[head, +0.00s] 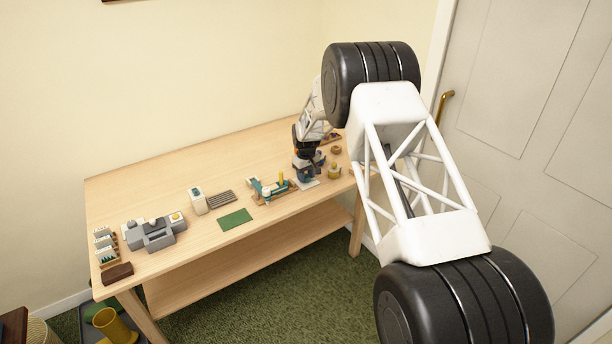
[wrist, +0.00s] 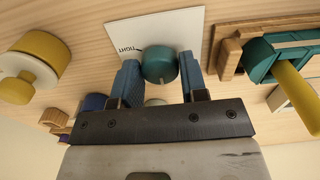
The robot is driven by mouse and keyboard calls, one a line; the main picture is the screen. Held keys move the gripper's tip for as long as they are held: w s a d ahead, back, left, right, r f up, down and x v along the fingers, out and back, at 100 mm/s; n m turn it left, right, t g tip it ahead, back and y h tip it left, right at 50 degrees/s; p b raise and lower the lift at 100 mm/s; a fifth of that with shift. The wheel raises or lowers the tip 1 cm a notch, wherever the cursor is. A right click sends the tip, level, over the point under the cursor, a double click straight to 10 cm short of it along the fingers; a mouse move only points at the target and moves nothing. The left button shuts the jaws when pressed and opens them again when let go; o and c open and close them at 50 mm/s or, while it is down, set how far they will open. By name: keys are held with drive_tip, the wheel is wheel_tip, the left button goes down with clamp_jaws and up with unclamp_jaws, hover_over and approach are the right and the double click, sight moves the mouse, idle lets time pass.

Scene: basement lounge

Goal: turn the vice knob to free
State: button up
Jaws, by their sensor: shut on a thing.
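A round teal knob (wrist: 160,66) stands on a white card (wrist: 130,40) with the word TIGHT printed on it, upside down in the wrist view. A short dark pointer line lies beside that word. My gripper (wrist: 162,78) has its two blue fingers on either side of the knob and is shut on it. In the head view my gripper (head: 307,172) is low over the card (head: 308,184) at the right part of the bench, and it hides the knob. Any FREE mark is not visible.
A teal clamp with a yellow handle (wrist: 298,90) stands close to the right in the wrist view. A yellow and cream round piece (wrist: 30,65) is at the left. The wooden bench (head: 160,185) also carries a green mat (head: 235,219) and a grey device (head: 155,233).

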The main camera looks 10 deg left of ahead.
sight(306, 176)
drive_tip(key=o, duration=0.9)
drive_tip(key=shift+r, duration=0.1)
drive_tip(key=shift+r, duration=3.85)
